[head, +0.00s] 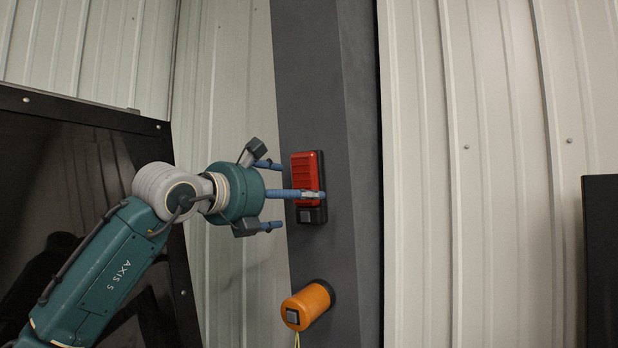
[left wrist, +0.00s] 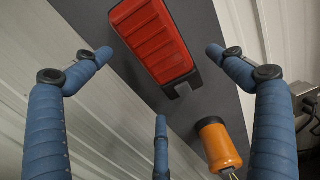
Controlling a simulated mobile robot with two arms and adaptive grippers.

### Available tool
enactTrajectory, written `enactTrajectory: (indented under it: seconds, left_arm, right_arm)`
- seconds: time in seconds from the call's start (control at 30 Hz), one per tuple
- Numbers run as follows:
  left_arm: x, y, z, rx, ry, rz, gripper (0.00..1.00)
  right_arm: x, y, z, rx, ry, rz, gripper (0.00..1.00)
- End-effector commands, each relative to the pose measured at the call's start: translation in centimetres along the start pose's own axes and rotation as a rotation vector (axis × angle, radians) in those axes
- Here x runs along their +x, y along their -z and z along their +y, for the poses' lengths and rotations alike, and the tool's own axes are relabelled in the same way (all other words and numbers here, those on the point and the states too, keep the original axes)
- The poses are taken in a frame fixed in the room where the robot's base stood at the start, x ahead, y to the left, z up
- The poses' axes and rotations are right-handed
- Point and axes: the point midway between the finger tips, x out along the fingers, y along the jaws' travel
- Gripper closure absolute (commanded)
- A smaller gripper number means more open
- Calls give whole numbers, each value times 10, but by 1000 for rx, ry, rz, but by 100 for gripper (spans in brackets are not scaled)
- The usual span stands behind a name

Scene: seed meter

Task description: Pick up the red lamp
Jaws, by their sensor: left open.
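The red lamp (head: 305,170) is a ribbed red block with a dark lower part, mounted on a dark grey post. It also shows in the left wrist view (left wrist: 152,40), at the top centre. My left gripper (head: 284,194) is open, with its blue fingers spread toward the lamp. In the head view one finger overlaps the lamp's lower part; I cannot tell whether it touches. In the left wrist view the lamp lies beyond and between the spread fingers (left wrist: 160,95), with nothing held. My right gripper is not in view.
An orange cylinder (head: 308,304) with a thin wire is mounted on the grey post (head: 350,230) below the lamp. Pale corrugated wall panels (head: 480,150) stand behind. A black panel (head: 80,190) is at the left and a dark edge (head: 602,260) at the far right.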

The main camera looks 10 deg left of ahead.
Motion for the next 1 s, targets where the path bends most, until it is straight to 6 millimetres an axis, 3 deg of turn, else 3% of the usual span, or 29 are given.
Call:
enactTrajectory:
  seconds: [0.03,0.1,0.43,0.47,0.73,1.0]
  left_arm:
    - [8,-4,-1,-1,2,3,5]
    - [18,-4,-2,-2,3,2,5]
    - [27,0,-1,1,2,-1,5]
    - [27,0,-1,0,2,-1,7]
    - [27,0,-1,0,3,-1,61]
    - [26,-1,-2,0,3,-2,63]
  right_arm:
    - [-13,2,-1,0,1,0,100]
    - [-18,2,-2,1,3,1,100]
    - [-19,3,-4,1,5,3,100]
    - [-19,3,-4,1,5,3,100]
    - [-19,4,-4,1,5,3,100]
    - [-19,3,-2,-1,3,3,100]
